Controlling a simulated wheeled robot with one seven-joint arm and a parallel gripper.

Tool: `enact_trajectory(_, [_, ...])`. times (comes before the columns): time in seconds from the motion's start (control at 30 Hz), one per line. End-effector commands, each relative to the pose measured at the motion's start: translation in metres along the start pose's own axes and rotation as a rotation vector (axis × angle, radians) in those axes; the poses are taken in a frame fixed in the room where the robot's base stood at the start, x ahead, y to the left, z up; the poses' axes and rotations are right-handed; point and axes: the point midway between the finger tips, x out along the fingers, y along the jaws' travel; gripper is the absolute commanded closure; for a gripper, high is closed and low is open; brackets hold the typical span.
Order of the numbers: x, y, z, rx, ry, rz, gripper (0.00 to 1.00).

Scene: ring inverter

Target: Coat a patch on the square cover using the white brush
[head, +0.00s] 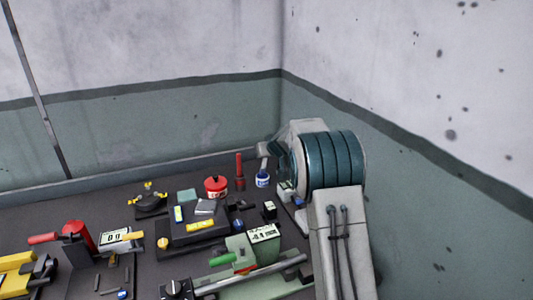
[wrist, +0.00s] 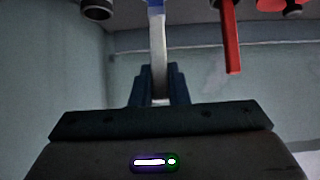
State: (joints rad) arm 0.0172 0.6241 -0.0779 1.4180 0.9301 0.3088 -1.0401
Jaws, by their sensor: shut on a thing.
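My gripper (wrist: 158,88) is shut on a thin pale handle (wrist: 159,62), which appears to be the white brush. The handle runs up in the wrist view to a blue part at the top edge; its bristles are hidden. In the head view my gripper (head: 264,150) is right above a small blue-and-white jar (head: 262,180). I cannot tell whether the brush stands in the jar or is clear of it. A flat grey square piece (head: 205,207) lies on a dark block, and a teal square (head: 187,195) lies behind it. I cannot tell which is the square cover.
A red upright stick (head: 239,164) stands just left of the jar and also shows in the wrist view (wrist: 231,40). A red pot (head: 215,187) is further left. A green device (head: 252,248) stands in front. Walls close off the back and right.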

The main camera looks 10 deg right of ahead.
Motion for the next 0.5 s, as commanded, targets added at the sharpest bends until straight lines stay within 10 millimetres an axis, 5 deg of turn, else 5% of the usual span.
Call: enact_trajectory(0.5, [-0.022,0.000,-0.029,-0.001,-0.001,0.000,1.00])
